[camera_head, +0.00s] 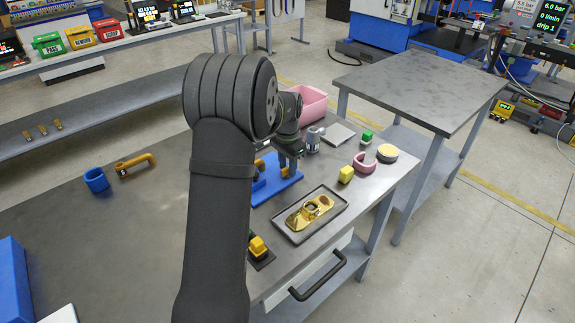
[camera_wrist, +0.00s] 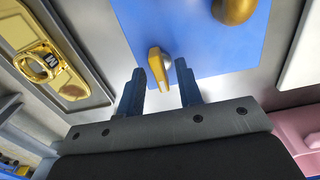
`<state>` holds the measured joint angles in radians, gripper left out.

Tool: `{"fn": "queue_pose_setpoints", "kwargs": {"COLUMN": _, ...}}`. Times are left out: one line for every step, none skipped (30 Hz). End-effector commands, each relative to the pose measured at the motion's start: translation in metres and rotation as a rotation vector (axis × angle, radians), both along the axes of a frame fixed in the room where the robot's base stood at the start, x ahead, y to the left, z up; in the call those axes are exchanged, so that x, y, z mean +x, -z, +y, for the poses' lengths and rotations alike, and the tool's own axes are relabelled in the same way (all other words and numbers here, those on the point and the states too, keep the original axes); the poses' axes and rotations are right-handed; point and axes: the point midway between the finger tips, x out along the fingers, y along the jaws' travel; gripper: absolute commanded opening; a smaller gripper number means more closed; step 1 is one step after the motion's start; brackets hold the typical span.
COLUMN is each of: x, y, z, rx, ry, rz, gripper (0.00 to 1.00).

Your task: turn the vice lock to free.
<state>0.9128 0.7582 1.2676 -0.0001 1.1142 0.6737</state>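The vice is a blue plate (camera_head: 266,193) on the bench, partly hidden by my arm in the head view. The lever's yellow end points down the picture, toward my gripper. My gripper (camera_wrist: 160,78) is open, with one blue finger on each side of the lever and visible gaps to both. In the head view my gripper (camera_head: 291,165) is over the vice. Any lock markings are not readable.
A dark tray (camera_head: 339,213) with a gold part (camera_head: 310,211) lies in front of the vice. A blue cup (camera_head: 96,180) and an orange handle (camera_head: 136,165) lie left.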

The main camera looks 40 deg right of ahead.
Motion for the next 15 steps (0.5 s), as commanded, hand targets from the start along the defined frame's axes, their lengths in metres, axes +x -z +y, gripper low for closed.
{"fn": "queue_pose_setpoints", "kwargs": {"x": 0.0, "y": 0.0, "z": 0.0, "rx": 0.0, "ry": 0.0, "rz": 0.0, "gripper": 0.33}}
{"fn": "queue_pose_setpoints", "kwargs": {"x": 0.0, "y": 0.0, "z": 0.0, "rx": 0.0, "ry": 0.0, "rz": 0.0, "gripper": 0.33}}
{"fn": "queue_pose_setpoints", "kwargs": {"x": 0.0, "y": -0.001, "z": 0.0, "rx": 0.0, "ry": 0.0, "rz": 0.0, "gripper": 0.33}}
{"fn": "queue_pose_setpoints", "kwargs": {"x": 0.0, "y": -0.003, "z": 0.0, "rx": 0.0, "ry": 0.0, "rz": 0.0, "gripper": 0.33}}
{"fn": "queue_pose_setpoints", "kwargs": {"x": 0.0, "y": -0.005, "z": 0.0, "rx": -0.001, "ry": 0.0, "rz": -0.001, "gripper": 0.33}}
{"fn": "queue_pose_setpoints", "kwargs": {"x": 0.0, "y": -0.01, "z": 0.0, "rx": -0.002, "ry": 0.0, "rz": -0.001, "gripper": 0.33}}
{"fn": "queue_pose_setpoints", "kwargs": {"x": 0.0, "y": -0.014, "z": 0.0, "rx": -0.002, "ry": 0.0, "rz": -0.001, "gripper": 0.33}}
{"fn": "queue_pose_setpoints", "kwargs": {"x": 0.0, "y": -0.019, "z": 0.0, "rx": -0.002, "ry": 0.0, "rz": -0.002, "gripper": 0.33}}
{"fn": "queue_pose_setpoints", "kwargs": {"x": 0.0, "y": -0.026, "z": 0.0, "rx": -0.003, "ry": 0.0, "rz": -0.002, "gripper": 0.33}}
{"fn": "queue_pose_setpoints", "kwargs": {"x": 0.0, "y": -0.032, "z": 0.0, "rx": -0.002, "ry": 0.0, "rz": -0.002, "gripper": 0.33}}
{"fn": "queue_pose_setpoints", "kwargs": {"x": 0.0, "y": -0.039, "z": 0.0, "rx": -0.003, "ry": 0.0, "rz": -0.002, "gripper": 0.33}}
{"fn": "queue_pose_setpoints", "kwargs": {"x": 0.001, "y": -0.049, "z": -0.001, "rx": -0.004, "ry": 0.0, "rz": -0.003, "gripper": 0.33}}
{"fn": "queue_pose_setpoints", "kwargs": {"x": 0.0, "y": -0.057, "z": 0.0, "rx": -0.004, "ry": 0.0, "rz": -0.003, "gripper": 0.33}}
{"fn": "queue_pose_setpoints", "kwargs": {"x": 0.0, "y": -0.064, "z": 0.0, "rx": -0.003, "ry": 0.0, "rz": -0.003, "gripper": 0.33}}
{"fn": "queue_pose_setpoints", "kwargs": {"x": 0.001, "y": -0.074, "z": -0.001, "rx": -0.004, "ry": 0.0, "rz": -0.003, "gripper": 0.33}}
